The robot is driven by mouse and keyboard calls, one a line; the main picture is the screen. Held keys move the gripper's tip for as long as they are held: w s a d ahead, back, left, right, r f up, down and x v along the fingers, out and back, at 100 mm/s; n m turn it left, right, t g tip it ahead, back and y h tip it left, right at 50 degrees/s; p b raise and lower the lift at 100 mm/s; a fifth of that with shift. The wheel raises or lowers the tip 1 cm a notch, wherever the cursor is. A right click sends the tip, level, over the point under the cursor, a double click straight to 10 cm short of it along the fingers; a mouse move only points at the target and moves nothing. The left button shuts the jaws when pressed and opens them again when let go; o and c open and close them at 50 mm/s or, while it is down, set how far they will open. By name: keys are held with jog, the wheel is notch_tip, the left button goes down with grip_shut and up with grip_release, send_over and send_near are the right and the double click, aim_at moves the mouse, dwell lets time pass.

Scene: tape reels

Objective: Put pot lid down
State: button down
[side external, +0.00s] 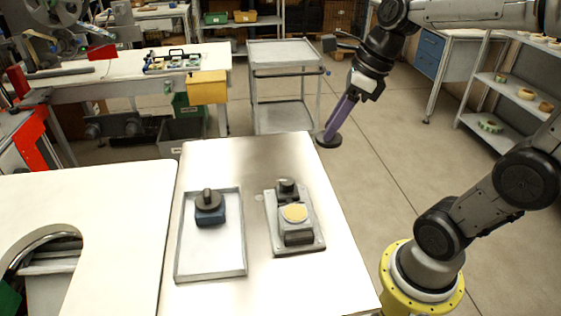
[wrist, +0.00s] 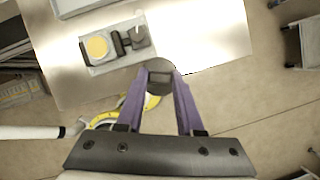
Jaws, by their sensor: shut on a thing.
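My gripper (side external: 333,127) has long purple fingers and is shut on a dark round lid (side external: 328,141), held up near the far right edge of the steel table (side external: 250,158). In the wrist view the lid (wrist: 160,82) sits between the fingertips (wrist: 160,76), its flat top partly hidden by them. It appears over the table's edge; its exact height is hard to tell. A grey fixture plate (side external: 272,236) on the table carries a yellow disc (side external: 295,213), a dark knob-like part (side external: 287,187) and a dark block. The fixture also shows in the wrist view (wrist: 95,70).
A shallow grey tray (side external: 210,275) left of the fixture holds a blue block with a dark knob (side external: 209,207). The far part of the steel table is bare. A white table (side external: 110,215) adjoins on the left. A grey cart (side external: 284,55) stands behind.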

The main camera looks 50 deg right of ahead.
jog(key=w+d+f, duration=0.1)
jog(key=w+f, duration=0.2)
jog(key=w, duration=0.1)
jog(key=w+f, duration=0.4)
jog(key=w, duration=0.1)
jog(key=w+d+f, duration=0.1)
jog(key=w+f, duration=0.2)
jog(key=w, duration=0.1)
jog(key=shift+w+d+f, duration=0.2)
jog(key=shift+w+d, duration=0.1)
jog(key=shift+w, duration=0.05)
jog(key=shift+w+f, duration=0.2)
jog(key=shift+f, duration=1.5)
jog(key=shift+f, duration=0.1)
jog(key=c, duration=0.5)
grip_release()
jog(key=shift+c, duration=0.2)
